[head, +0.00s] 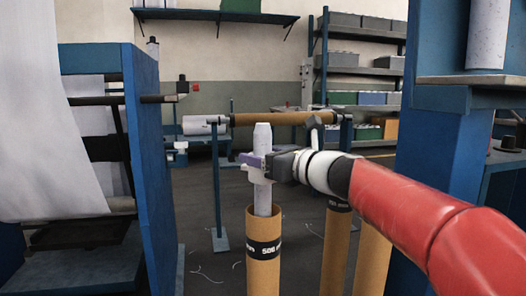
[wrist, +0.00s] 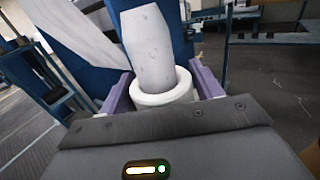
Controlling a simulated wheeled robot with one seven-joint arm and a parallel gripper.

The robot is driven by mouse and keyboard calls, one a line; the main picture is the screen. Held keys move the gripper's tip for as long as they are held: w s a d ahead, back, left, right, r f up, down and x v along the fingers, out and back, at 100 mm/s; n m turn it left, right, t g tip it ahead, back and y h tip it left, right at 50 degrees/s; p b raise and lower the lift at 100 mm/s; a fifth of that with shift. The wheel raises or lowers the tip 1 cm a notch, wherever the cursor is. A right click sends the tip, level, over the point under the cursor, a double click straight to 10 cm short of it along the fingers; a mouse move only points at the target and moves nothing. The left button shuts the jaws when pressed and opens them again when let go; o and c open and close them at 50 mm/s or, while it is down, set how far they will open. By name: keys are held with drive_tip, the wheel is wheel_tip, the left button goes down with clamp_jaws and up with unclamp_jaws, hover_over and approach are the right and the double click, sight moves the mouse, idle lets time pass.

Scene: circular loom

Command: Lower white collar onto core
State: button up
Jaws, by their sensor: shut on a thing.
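The white collar (head: 258,177) is a short thick ring around the pale core (head: 263,138), below the core's tapered top. The core stands upright and runs down into a brown cardboard tube (head: 263,275) with a black band. My gripper (head: 255,162) comes in from the right, its purple fingers shut on the collar. In the wrist view, the fingers (wrist: 163,88) press the collar (wrist: 165,99) from both sides, and the core (wrist: 147,45) rises through it. The collar is above the tube's rim, with bare core between. The far side of the collar is hidden.
More brown tubes (head: 336,250) stand to the right, beneath my arm. A blue stand (head: 219,190) holds a horizontal brown roll (head: 285,118) behind. A blue frame with white fabric (head: 40,110) is at left, a blue post (head: 425,150) at right. Floor between is mostly clear.

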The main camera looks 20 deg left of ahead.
sight(267, 194)
drive_tip(key=shift+w+d+f, duration=0.15)
drive_tip(key=shift+f, duration=0.5)
drive_tip(key=shift+w+d+f, duration=0.1)
drive_tip(key=shift+d+f, duration=0.05)
drive_tip(key=shift+f, duration=0.45)
drive_tip(key=shift+f, duration=3.3)
drive_tip(key=o, duration=1.8)
drive_tip(key=shift+d, duration=0.15)
drive_tip(key=shift+o, duration=0.6)
drive_tip(key=shift+s+r, duration=0.1)
drive_tip(key=v, duration=0.7)
drive_tip(key=shift+s+d, duration=0.15)
drive_tip(key=shift+d, duration=0.1)
